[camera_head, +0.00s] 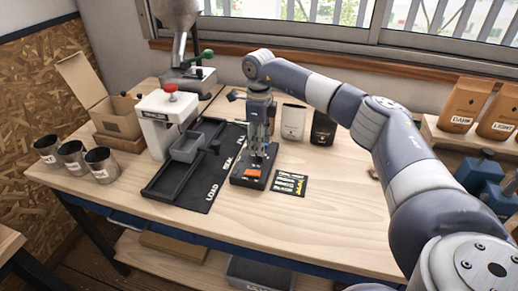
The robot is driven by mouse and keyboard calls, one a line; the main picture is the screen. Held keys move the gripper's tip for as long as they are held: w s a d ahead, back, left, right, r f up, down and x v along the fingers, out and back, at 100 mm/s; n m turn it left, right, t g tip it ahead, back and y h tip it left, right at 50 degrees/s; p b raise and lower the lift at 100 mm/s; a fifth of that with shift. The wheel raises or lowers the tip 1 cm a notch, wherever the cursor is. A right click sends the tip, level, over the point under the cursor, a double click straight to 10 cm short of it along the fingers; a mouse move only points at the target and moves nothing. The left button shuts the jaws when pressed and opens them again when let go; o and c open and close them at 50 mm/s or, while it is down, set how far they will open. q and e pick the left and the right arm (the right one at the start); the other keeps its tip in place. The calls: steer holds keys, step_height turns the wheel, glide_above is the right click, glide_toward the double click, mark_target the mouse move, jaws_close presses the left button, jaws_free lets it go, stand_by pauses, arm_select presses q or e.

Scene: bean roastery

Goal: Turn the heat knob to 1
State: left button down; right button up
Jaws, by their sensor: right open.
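A small dark device (240,181) with an orange part (252,172) on its front stands near the middle of the table. My right gripper (257,152) points down over this device, with the arm reaching in from the right. It is open, and its fingers are close above or around the upper part of the device; contact cannot be told. The heat knob cannot be made out for certain; the gripper covers part of the device. A black card (291,184) with small coloured print lies just right of the device. My left gripper is not in view.
A white machine with a red knob (170,88) and a grey tray (184,150) stand left on a black mat (197,196). Metal cups (101,165) and a cardboard box (118,118) are farther left. White (293,121) and black (322,128) bags stand behind right. The table's front right is clear.

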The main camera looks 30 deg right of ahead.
step_height(320, 180, up, 8)
steer(key=shift+r, duration=0.25)
steer(key=shift+s+f, duration=0.1)
stand_by(0.4)
